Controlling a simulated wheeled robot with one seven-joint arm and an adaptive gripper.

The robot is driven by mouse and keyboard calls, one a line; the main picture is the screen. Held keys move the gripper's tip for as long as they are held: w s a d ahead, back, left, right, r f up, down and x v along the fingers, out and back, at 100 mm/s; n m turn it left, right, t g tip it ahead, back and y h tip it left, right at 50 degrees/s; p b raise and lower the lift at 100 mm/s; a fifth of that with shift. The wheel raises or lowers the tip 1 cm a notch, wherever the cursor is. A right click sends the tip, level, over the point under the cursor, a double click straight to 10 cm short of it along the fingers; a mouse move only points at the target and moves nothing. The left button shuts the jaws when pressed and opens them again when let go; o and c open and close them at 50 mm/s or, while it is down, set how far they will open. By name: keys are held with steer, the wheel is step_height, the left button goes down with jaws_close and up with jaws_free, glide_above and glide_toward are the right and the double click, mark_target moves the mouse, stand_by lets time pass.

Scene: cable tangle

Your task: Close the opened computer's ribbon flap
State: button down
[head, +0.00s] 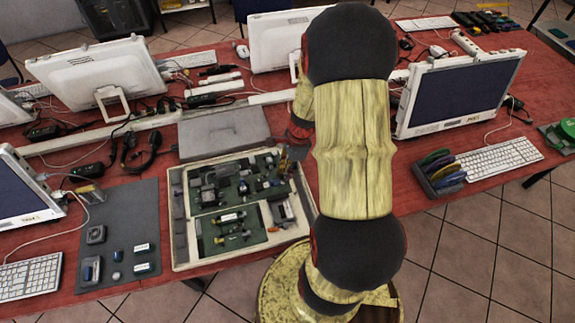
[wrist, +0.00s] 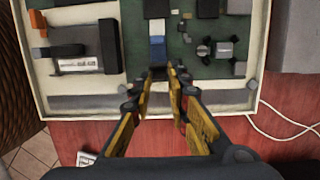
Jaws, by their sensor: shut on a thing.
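In the head view my gripper (head: 294,150) is at the case's back right corner, partly behind my arm.
A grey drive with a label (wrist: 80,65) sits left of my fingers in the wrist view. A grey lid (head: 222,132) lies behind the case. A dark mat (head: 120,225) with several small parts is on the left. Monitors (head: 455,95) stand around.

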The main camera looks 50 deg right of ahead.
mark_target(277, 183)
steer(key=a+g+h+p, duration=0.1)
steer(key=p, duration=0.2)
steer(key=shift+r, duration=0.2)
steer(key=shift+w+a+f+g+h+p, duration=0.3)
steer(key=shift+g+h+p, duration=0.15)
steer(key=shift+h, duration=0.45)
steer(key=shift+w+a+f+h+b, duration=0.15)
steer(key=shift+f+h+b, duration=0.2)
steer(key=shift+b, duration=0.45)
steer(key=h+b, duration=0.1)
steer(key=b, duration=0.1)
steer(key=g+b, duration=0.1)
steer(key=b, duration=0.1)
steer(key=shift+w+a+f+h, duration=0.15)
steer(key=shift+a+f+h, duration=0.1)
steer(key=shift+h, duration=0.1)
steer(key=b, duration=0.2)
steer(key=g+h+b, duration=0.1)
steer(key=b, duration=0.1)
steer(key=shift+a, duration=0.25)
steer(key=shift+w+a+g+h+b, duration=0.1)
steer(key=shift+g+h+b, duration=0.15)
steer(key=shift+h+b, duration=0.45)
steer(key=shift+r+b, duration=0.1)
steer(key=shift+b, duration=0.4)
